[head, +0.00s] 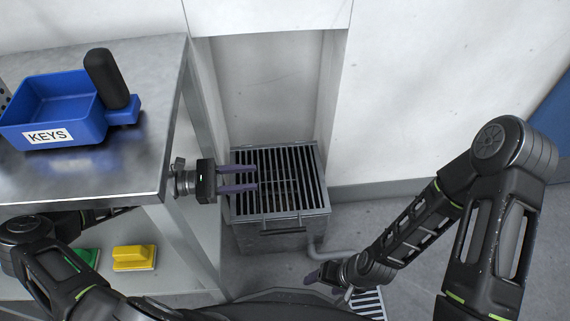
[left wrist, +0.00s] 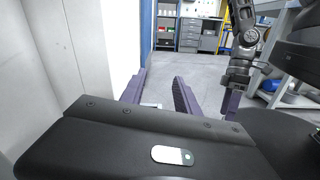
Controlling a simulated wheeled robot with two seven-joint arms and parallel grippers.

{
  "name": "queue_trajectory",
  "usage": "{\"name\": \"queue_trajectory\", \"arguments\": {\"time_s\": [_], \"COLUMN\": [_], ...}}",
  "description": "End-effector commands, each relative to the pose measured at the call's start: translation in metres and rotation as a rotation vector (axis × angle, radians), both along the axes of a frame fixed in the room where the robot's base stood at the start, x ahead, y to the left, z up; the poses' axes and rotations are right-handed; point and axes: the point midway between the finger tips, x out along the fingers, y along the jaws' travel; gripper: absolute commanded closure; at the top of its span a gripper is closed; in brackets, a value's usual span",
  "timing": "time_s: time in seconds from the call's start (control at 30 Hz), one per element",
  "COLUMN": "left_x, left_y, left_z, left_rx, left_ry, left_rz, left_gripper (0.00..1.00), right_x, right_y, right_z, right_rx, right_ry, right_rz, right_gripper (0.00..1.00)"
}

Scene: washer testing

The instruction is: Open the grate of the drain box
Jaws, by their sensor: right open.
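The drain box (head: 265,241) is a grey metal box on the floor in the recess. Its dark slatted grate (head: 300,165) lies flat across the top, with a bar handle (head: 282,230) on the front edge. My left gripper (head: 250,178) reaches in from the left, its two purple fingers apart and empty over the grate's left part. I cannot tell its height above the slats. The spread fingers of the left gripper also show in the left wrist view (left wrist: 158,92), where I cannot make out the box. My right gripper (head: 314,279) is low, right of the box's front, open, with nothing seen in it.
A steel table (head: 150,180) stands left of the box, close to my left arm. It carries a blue KEYS tray (head: 85,125) with a black-handled item. A yellow brush (head: 134,257) lies on the shelf below. A pipe (head: 335,255) leaves the box, and a floor drain (head: 368,303) lies nearby.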

Motion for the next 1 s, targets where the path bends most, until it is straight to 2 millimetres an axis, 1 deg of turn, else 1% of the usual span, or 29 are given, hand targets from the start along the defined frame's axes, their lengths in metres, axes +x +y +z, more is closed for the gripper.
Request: {"name": "queue_trajectory", "arguments": {"time_s": [0.2, 0.33, 0.47, 0.7, 0.8, 0.9, 1.0], "left_x": [0.000, 0.001, 0.004, 0.011, 0.014, 0.015, 0.015], "left_y": [-0.001, -0.008, -0.023, -0.060, -0.070, -0.076, -0.077], "left_z": [0.000, 0.000, 0.000, -0.001, -0.001, 0.000, 0.000], "left_rx": [0.000, -0.002, -0.003, -0.002, -0.002, -0.002, -0.001], "left_ry": [0.000, 0.000, -0.001, 0.000, 0.000, -0.001, 0.000], "left_rz": [0.000, -0.002, -0.004, -0.002, -0.001, -0.001, -0.001], "left_gripper": [0.62, 0.62, 0.62, 0.62, 0.62, 0.62, 0.62], "right_x": [0.000, 0.000, 0.001, 0.003, 0.003, 0.003, 0.003], "right_y": [0.000, 0.000, -0.001, -0.002, -0.003, -0.003, -0.003], "right_z": [0.000, -0.001, -0.004, -0.010, -0.011, -0.012, -0.012], "right_rx": [0.000, 0.000, -0.001, -0.004, -0.005, -0.005, -0.005], "right_ry": [0.000, 0.000, -0.001, -0.004, -0.005, -0.005, -0.006], "right_rz": [0.000, 0.000, -0.002, -0.005, -0.007, -0.008, -0.008], "right_gripper": [0.31, 0.31, 0.31, 0.31, 0.31, 0.31, 0.31]}}
